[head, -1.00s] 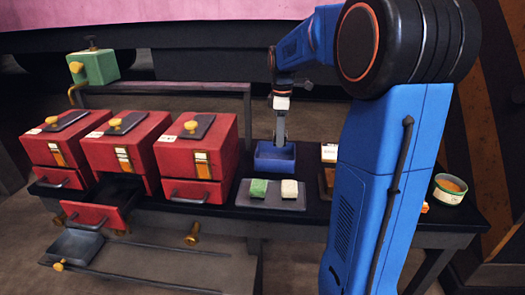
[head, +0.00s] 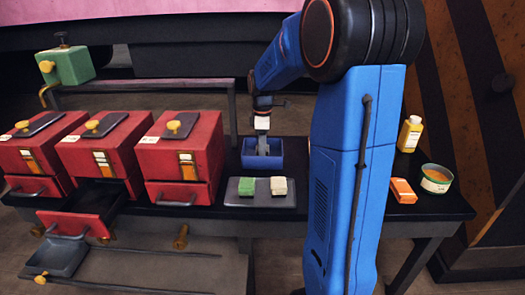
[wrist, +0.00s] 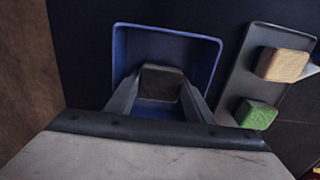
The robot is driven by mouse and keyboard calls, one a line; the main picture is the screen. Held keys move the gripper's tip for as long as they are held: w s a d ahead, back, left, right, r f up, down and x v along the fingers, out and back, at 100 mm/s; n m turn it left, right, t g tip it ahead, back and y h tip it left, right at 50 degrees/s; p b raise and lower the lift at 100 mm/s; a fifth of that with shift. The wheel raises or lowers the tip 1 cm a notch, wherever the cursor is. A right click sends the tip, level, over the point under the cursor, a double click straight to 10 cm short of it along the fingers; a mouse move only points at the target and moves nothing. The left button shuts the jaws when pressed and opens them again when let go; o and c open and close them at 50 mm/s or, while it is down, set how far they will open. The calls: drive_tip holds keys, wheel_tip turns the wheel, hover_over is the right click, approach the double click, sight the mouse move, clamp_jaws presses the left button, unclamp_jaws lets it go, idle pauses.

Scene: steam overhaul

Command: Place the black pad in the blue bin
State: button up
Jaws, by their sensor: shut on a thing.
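The blue bin (head: 262,160) stands on the dark bench, right of the red boxes; it also shows in the wrist view (wrist: 213,62). My gripper (head: 262,140) points down over the bin. In the wrist view, my gripper (wrist: 160,90) is shut on the black pad (wrist: 161,84), with a finger on either side of it. The pad appears over the bin's opening, inside its rim. I cannot tell whether it touches the bin floor. In the head view the pad is hidden by the gripper and bin.
A grey tray (head: 260,202) with a green block (head: 247,187) and a cream block (head: 278,186) lies just in front of the bin. Several red boxes (head: 178,160) stand left, one with its drawer (head: 85,215) open. A yellow bottle (head: 410,134) and open tin (head: 436,179) stand right.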

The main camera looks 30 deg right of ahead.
drive_tip(key=shift+f, duration=0.25)
drive_tip(key=shift+f, duration=0.15)
drive_tip(key=o, duration=1.1)
drive_tip(key=shift+o, duration=0.2)
wheel_tip(320, 180, up, 12)
drive_tip(key=s+a+r+m+t, duration=0.1)
drive_tip(key=s+a+m, duration=0.2)
drive_tip(key=s+a, duration=0.35)
drive_tip(key=s+a+m+t, duration=0.15)
drive_tip(key=s+a, duration=0.25)
drive_tip(key=s, duration=0.5)
drive_tip(key=s+a+f+m+t, duration=0.1)
drive_tip(key=s+a+f+m, duration=0.1)
drive_tip(key=s, duration=0.5)
drive_tip(key=s+a+f+m+t, duration=0.1)
drive_tip(key=s+a+f+m, duration=0.2)
drive_tip(key=s, duration=0.4)
drive_tip(key=shift+s+a+f+m, duration=0.15)
drive_tip(key=shift+s+f+m, duration=0.25)
drive_tip(key=shift+f+m, duration=0.6)
